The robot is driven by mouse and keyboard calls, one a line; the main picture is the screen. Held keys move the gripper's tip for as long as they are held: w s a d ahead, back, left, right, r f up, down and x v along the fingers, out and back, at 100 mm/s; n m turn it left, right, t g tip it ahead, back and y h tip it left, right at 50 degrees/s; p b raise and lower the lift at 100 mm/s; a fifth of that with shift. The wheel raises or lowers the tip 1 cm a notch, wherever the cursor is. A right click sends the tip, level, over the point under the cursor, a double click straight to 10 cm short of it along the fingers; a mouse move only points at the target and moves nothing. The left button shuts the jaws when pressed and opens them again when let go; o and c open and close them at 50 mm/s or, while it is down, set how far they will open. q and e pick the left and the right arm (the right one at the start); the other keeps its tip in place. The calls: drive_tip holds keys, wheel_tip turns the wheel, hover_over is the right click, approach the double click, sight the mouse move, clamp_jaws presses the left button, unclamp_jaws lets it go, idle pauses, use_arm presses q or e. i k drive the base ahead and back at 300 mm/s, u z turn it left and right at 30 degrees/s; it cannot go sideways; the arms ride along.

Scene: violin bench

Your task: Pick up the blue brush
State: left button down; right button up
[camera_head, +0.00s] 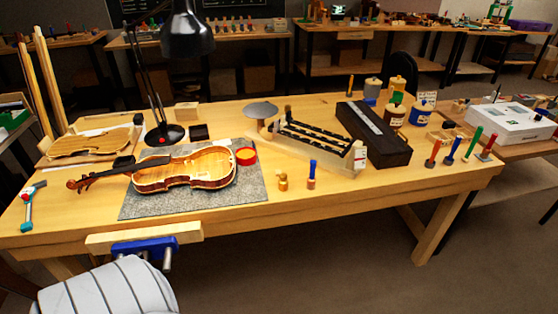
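Several upright blue-handled items show, and I cannot tell for sure which one is the blue brush. One small item with a blue top (312,168) and an orange-brown lower part stands on the bare bench, right of the grey mat. A slim blue-handled tool (453,150) stands near the right end of the bench, between a red-handled tool (433,153) and a green-handled tool (473,143). Neither of my grippers is in view.
A violin (185,172) lies on the grey mat (150,207). A black lamp (164,134) stands behind it. A small amber jar (283,183) stands left of the blue-topped item. A long black case (373,133) lies behind.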

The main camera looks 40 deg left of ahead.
sight(312, 180)
drive_tip(key=u, duration=0.9)
drive_tip(key=i, duration=0.8)
drive_tip(key=u, duration=0.9)
